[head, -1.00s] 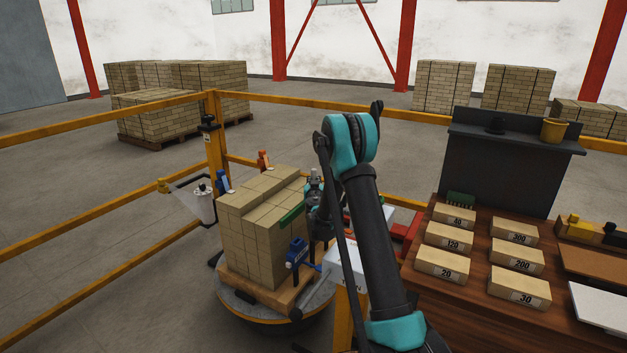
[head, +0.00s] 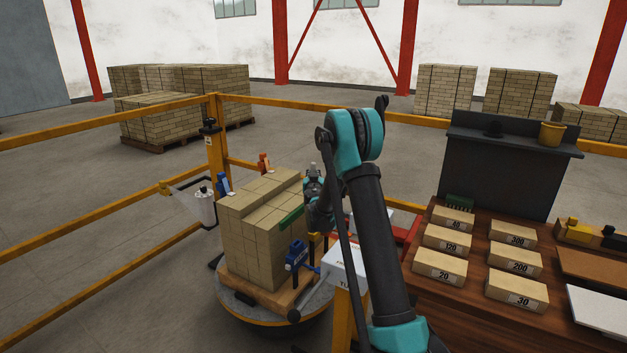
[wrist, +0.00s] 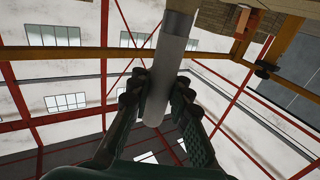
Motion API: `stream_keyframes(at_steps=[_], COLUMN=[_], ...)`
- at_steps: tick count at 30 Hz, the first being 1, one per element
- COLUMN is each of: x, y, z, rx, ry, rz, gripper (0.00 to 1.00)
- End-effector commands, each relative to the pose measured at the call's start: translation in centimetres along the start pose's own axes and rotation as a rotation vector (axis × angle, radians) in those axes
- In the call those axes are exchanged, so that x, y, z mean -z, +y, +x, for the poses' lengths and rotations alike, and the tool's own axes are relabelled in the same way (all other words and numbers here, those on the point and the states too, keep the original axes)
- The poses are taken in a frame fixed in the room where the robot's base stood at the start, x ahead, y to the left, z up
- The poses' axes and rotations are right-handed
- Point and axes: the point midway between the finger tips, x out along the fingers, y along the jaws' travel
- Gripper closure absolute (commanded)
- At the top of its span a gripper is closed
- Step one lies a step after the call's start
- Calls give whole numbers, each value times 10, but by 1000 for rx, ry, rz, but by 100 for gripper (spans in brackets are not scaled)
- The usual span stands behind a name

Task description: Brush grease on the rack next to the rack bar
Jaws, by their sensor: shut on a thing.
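In the wrist view, my gripper (wrist: 156,92) is shut on a smooth grey cylinder (wrist: 170,52). The cylinder runs up out of the picture, so its far end is hidden. In the head view, my gripper (head: 314,188) is at the right side of the brick stack (head: 250,235), partly hidden behind my arm. I cannot make out a brush head or grease. No rack or rack bar can be told for sure. A green strip (head: 291,218) lies against the stack's right side, close to the gripper.
The stack stands on a wooden pallet on a round turntable (head: 262,318). A blue clamp (head: 297,257) and a white box (head: 344,268) stand close by. Yellow rails (head: 120,232) run at left. A wooden bench (head: 460,292) with several labelled blocks stands at right.

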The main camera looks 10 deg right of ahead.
Motion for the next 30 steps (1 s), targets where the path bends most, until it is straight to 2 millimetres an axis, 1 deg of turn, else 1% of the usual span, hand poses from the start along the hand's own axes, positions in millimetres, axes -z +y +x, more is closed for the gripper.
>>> stream_keyframes(at_steps=[6, 12, 28, 30], x=[20, 34, 35, 34], y=[-1, -1, -1, 2], z=[0, 0, 0, -4], rx=[-1, -2, -2, 0], ry=[0, 0, 0, -1], rz=[0, 0, 0, 0], gripper=[100, 100, 100, 100])
